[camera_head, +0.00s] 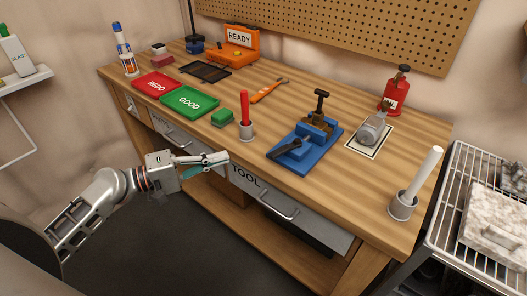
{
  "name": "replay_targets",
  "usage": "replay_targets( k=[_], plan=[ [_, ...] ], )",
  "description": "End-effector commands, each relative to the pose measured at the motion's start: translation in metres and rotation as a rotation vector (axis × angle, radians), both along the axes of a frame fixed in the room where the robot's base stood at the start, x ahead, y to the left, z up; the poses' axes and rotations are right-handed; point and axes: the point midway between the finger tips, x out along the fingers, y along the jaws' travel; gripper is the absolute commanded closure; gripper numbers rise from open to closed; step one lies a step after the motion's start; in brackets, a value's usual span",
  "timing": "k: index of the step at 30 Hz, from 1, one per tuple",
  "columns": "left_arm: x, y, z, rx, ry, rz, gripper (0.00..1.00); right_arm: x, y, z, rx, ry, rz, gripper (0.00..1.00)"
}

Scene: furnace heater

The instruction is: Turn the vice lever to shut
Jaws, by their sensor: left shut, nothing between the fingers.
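A blue vice (306,146) sits on the wooden workbench right of its middle. A black lever (289,148) lies at its front left side, and a dark T-shaped handle (320,100) stands upright at its back. I cannot tell which of these turns the jaws. My left gripper (222,157) is shut and empty in front of the bench's front edge, near the drawers, left of the vice and apart from it. My right gripper is not in view.
The workbench (340,210) carries a red tray (157,84), a green tray (190,101), a cup with a red stick (246,128), a grey metal part (372,130), a red bottle (396,92) and a cup with a white rod (404,206). A wire rack (450,220) stands right.

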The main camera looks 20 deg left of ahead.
Motion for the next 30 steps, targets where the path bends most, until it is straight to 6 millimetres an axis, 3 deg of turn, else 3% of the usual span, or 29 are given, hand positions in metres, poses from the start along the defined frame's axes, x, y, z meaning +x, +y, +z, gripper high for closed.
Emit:
replay_targets(
  k=[3, 8, 24, 30],
  plan=[
    [0.002, 0.002, 0.018, -0.055, 0.003, -0.020, 1.00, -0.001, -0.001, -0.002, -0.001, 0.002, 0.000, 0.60],
    [0.008, -0.006, 0.026, -0.076, 0.004, -0.026, 1.00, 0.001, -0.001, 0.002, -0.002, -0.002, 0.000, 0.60],
    [0.070, -0.076, 0.027, -0.073, 0.003, -0.025, 1.00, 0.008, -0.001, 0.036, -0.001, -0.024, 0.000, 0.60],
    [0.051, -0.097, 0.025, -0.073, 0.008, -0.025, 1.00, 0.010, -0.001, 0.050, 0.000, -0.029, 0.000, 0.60]
  ],
)
